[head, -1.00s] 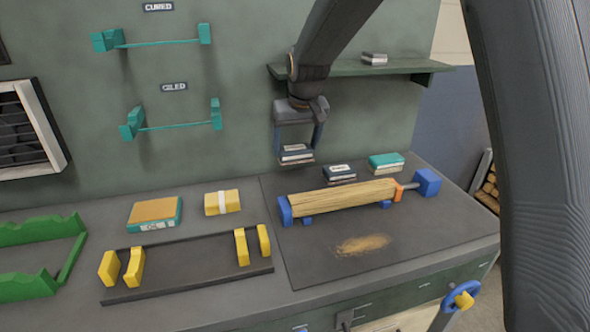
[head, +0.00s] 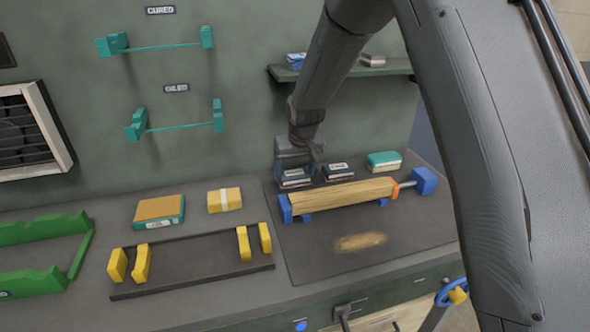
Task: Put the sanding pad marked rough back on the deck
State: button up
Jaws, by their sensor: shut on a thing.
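My gripper (head: 294,174) is shut on a dark sanding pad (head: 294,181) with a pale label and a light underside. The pad is low at the back left of the dark deck mat (head: 310,254), behind the clamped wood. I cannot tell whether it touches the surface. A similar dark pad (head: 338,172) lies just to its right, with a small gap. A teal-topped pad (head: 384,161) lies further right. The writing on these labels is too small to read, so I cannot tell which says rough.
A wood billet (head: 342,195) sits in blue clamps in front of the held pad. Sawdust (head: 360,242) lies on the mat. A green shelf (head: 340,70) hangs behind. A black tray with yellow supports (head: 190,264) and a yellow block (head: 224,200) are left.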

jog(key=shift+f, duration=0.15)
jog(key=o, duration=1)
jog(key=shift+o, duration=0.2)
jog(key=shift+r, duration=0.35)
jog(key=b+v, duration=0.3)
jog(key=v, duration=0.9)
jog(key=s+d+f+m+g, duration=0.1)
jog(key=s+d+f, duration=0.2)
jog(key=s+d, duration=0.3)
jog(key=s+d+f+m+g, duration=0.1)
jog(key=s+d+f, duration=0.3)
jog(key=s, duration=0.8)
jog(key=s+d+f+m+g+h, duration=0.1)
jog(key=s+d+f, duration=0.3)
jog(key=s+d, duration=0.4)
jog(key=shift+s+d+g, duration=0.15)
jog(key=shift+s, duration=0.4)
jog(key=shift+s+d+g, duration=0.15)
jog(key=shift+s+d, duration=0.05)
jog(key=shift+s, duration=0.35)
